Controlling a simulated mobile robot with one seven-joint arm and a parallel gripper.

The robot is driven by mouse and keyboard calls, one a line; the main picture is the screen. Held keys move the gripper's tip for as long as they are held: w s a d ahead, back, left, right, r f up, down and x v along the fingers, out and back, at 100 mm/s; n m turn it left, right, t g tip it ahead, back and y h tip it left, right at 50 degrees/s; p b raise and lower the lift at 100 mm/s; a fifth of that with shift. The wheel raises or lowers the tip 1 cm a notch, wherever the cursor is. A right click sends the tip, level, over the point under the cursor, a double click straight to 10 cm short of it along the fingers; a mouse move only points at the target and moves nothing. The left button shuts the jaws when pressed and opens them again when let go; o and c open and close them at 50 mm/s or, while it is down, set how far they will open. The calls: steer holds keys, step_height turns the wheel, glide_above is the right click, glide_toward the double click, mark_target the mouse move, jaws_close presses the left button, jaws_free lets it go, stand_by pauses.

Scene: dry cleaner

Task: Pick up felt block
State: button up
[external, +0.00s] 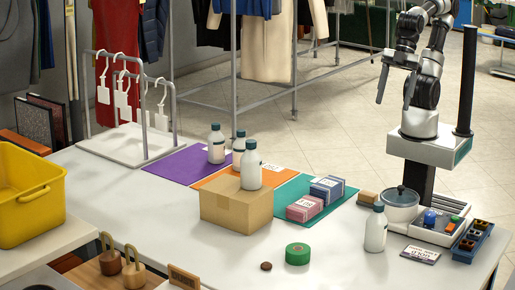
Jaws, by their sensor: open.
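My gripper (395,98) is open and empty, with its fingers pointing down, raised high over the far right of the table. No block is plainly recognisable as felt at this size. A small tan block (367,197) sits beside the lidded pot (401,207). A pink block (304,208) and a blue block (327,189), both with white labels, lie on the green mat (293,187). My gripper is well apart from all of them.
A green tape roll (298,253), a blue tray (470,242) and a hanger rack (129,142) share the white table. The front middle is mostly clear.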

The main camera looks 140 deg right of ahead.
steer(key=g, duration=0.1)
glide_toward(369, 192)
steer(key=b+x, duration=0.3)
steer(key=b, duration=0.1)
steer(key=shift+a+f, duration=0.15)
steer(key=shift+f, duration=0.1)
steer(key=shift+b+x, duration=1.25)
steer(key=shift+x, duration=1.9)
steer(key=shift+w+r, duration=0.1)
steer(key=c, duration=1.1)
steer(key=shift+c, duration=0.2)
